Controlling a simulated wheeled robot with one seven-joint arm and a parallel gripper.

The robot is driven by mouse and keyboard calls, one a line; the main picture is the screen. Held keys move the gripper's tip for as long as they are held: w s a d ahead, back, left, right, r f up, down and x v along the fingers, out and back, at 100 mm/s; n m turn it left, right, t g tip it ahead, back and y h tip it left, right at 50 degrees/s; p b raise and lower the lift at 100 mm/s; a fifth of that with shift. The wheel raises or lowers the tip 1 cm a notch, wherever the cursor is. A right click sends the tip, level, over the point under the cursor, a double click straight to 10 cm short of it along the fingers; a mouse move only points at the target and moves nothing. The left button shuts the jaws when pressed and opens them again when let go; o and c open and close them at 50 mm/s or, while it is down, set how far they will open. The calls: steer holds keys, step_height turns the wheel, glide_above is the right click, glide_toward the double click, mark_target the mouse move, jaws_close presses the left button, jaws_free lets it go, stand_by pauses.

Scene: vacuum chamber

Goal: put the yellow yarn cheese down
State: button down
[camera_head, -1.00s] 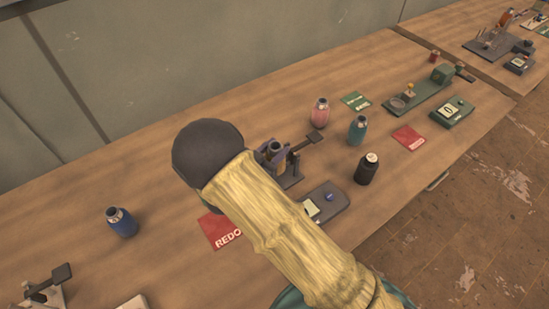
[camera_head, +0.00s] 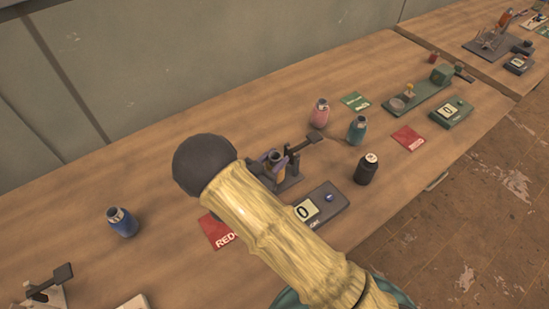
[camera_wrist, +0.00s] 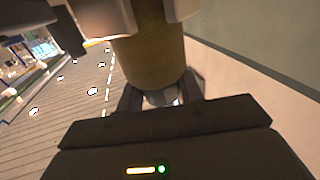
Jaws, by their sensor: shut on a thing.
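The yellow yarn cheese (camera_wrist: 150,60) shows in the wrist view as a dull ochre cylinder with a pale, shiny end. My gripper (camera_wrist: 145,18) is shut on it, with pale finger pieces on both sides. In the head view my arm and its dark round joint hide most of the gripper. A small piece with a dark round top and a yellowish side (camera_head: 276,159) shows just beyond my arm, beside purple parts. It is at a dark stand with a lever (camera_head: 291,178). I cannot tell whether the cheese touches the stand.
A grey unit with a "0" display (camera_head: 329,204) and a red card (camera_head: 217,232) lie near my arm. Pink (camera_head: 319,115), teal (camera_head: 357,130), black (camera_head: 366,170) and blue (camera_head: 122,223) bottle-shaped things stand around. The table's back left is clear.

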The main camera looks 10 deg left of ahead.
steer(key=c, duration=0.9)
jaws_free()
steer(key=shift+f, duration=0.1)
steer(key=b+v, duration=0.2)
steer(key=v, duration=1)
